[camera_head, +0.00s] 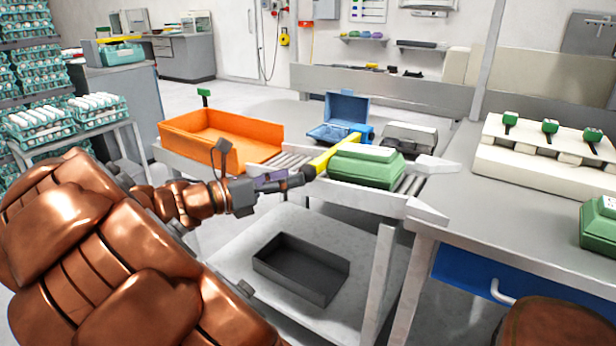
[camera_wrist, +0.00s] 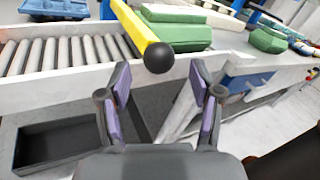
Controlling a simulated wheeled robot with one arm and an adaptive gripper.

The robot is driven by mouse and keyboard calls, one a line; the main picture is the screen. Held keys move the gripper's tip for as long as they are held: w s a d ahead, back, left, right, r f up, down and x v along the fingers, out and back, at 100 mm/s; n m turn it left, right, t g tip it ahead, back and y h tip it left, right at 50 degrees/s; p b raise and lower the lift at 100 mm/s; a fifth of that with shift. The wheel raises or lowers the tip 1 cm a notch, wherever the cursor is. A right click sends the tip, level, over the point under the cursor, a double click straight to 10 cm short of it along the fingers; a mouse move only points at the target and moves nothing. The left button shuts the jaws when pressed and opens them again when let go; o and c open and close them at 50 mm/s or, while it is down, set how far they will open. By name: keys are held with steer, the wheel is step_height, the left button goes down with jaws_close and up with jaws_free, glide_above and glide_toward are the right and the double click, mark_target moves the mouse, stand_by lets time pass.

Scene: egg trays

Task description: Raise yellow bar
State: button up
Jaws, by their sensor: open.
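The yellow bar (camera_head: 335,154) slopes across the roller conveyor, between the blue open box and the green egg carton. Its near end has a black ball knob, clear in the wrist view (camera_wrist: 158,57). The yellow bar (camera_wrist: 134,25) runs up and away from that knob there. My gripper (camera_head: 305,176) is at the knob end of the bar in the head view. In the wrist view my gripper (camera_wrist: 158,90) is open, its two purple-padded fingers spread. The knob appears just beyond and between the fingertips, and nothing is held. I cannot tell whether a finger touches it.
A green carton (camera_head: 366,167) sits on the conveyor right of the bar. An orange bin (camera_head: 182,128) stands left, a blue open box (camera_head: 345,107) behind. A dark empty tray (camera_head: 318,288) lies on the shelf below. The conveyor's white side rail (camera_wrist: 75,85) runs close to the fingers.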

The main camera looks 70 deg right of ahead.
mark_target(308, 173)
steer(key=shift+b+x, duration=0.5)
steer(key=shift+x, duration=2)
steer(key=shift+f, duration=0.1)
jaws_close()
steer(key=shift+s+d, duration=0.1)
